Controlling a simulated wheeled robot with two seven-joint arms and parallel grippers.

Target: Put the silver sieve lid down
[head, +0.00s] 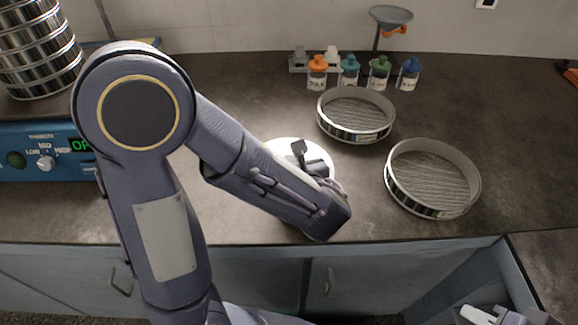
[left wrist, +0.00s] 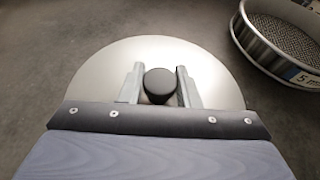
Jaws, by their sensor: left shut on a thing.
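The silver sieve lid (left wrist: 105,72) is a flat round disc with a black knob (left wrist: 159,84) at its centre. My left gripper (left wrist: 160,80) has its fingers on either side of the knob and is shut on it. In the head view the lid (head: 284,148) shows as a bright disc at the middle of the counter, partly hidden by my left gripper (head: 312,163) and forearm. The lid looks level; I cannot tell whether it touches the counter. My right gripper (head: 485,315) is only partly in view at the bottom right edge, its fingers unclear.
Two mesh sieves, one farther back (head: 356,138) and one to the right (head: 432,208), stand right of the lid. Several capped jars (head: 349,72) stand behind. A sieve stack (head: 38,50) and blue shaker panel (head: 45,150) are at left.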

